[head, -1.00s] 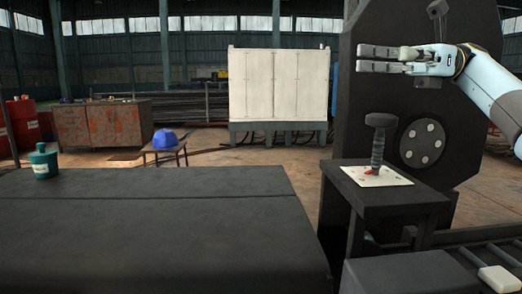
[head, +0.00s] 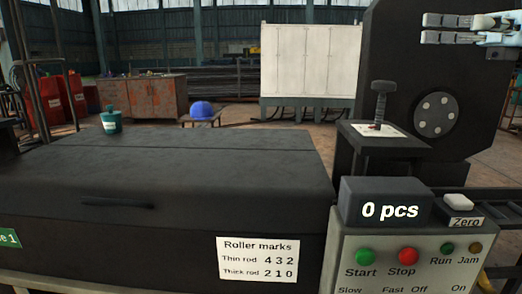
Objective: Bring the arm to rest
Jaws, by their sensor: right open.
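My right gripper (head: 426,29) is at the upper right of the head view, in front of the big dark machine frame (head: 392,50). Its fingers point left, are apart and hold nothing. Only the hand end of the right arm shows; the rest is cut off by the right edge. My left gripper is not in view.
A control panel (head: 345,255) with green Start (head: 365,257) and red Stop (head: 408,256) buttons stands at the lower right, under a counter box (head: 385,208) reading "0 pcs". A wide dark cover (head: 180,175) fills the left. A teal pot (head: 111,121) stands on its far edge.

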